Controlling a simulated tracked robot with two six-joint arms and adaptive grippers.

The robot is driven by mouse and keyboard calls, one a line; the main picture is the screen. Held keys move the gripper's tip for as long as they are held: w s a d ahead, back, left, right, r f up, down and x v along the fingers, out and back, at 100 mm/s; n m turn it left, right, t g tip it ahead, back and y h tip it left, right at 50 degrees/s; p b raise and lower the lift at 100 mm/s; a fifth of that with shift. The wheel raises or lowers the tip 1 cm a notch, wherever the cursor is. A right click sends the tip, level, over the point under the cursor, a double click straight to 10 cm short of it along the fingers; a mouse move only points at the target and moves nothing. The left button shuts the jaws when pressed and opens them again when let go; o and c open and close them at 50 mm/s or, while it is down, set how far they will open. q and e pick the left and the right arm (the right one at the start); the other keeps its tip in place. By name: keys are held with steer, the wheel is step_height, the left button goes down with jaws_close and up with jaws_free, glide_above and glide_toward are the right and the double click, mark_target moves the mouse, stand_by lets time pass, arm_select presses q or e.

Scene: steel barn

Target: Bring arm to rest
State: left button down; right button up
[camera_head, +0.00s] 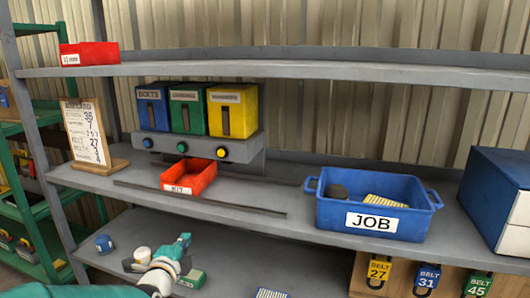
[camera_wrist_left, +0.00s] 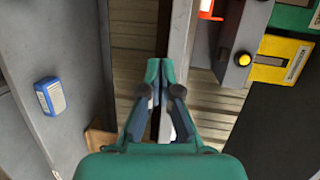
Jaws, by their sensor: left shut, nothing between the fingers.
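My left gripper (camera_head: 181,246) is teal and reaches in from the bottom left of the head view, in front of the lower shelf. Its fingers are shut and empty. In the left wrist view, its fingertips (camera_wrist_left: 160,66) are together with nothing between them. My right gripper is in neither view.
A red KIT tray (camera_head: 190,177), a blue JOB bin (camera_head: 322,212) and a wooden sign (camera_head: 88,134) stand on the middle shelf. Dispensers (camera_head: 232,110) stand behind the tray.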

arm_select(q)
steer(key=s+d+f+n+g+p, duration=0.15)
steer(key=s+f, duration=0.25)
steer(key=f, duration=0.4)
steer(key=s+f+n+g+h+p, duration=0.1)
steer(key=s+f+g, duration=0.2)
steer(key=s+f, duration=0.35)
steer(key=s+d+f+n+g+p, duration=0.1)
steer(key=s+f+g, duration=0.2)
steer(key=f, duration=0.7)
steer(key=s+d+f+n+g, duration=0.2)
steer(key=s+n, duration=0.3)
steer(key=s, duration=0.3)
steer(key=s+d+f+n+g+h+p, duration=0.1)
steer(key=s+f+n+g, duration=0.2)
steer(key=s+n, duration=0.3)
steer(key=s+d+f+n+g+h, duration=0.1)
steer(key=s+d+f+n+g, duration=0.1)
steer(key=s+n, duration=0.4)
steer(key=s+f+g, duration=0.1)
steer(key=s, duration=0.2)
steer(key=shift+s+d+f, duration=0.35)
steer(key=shift+f, duration=0.05)
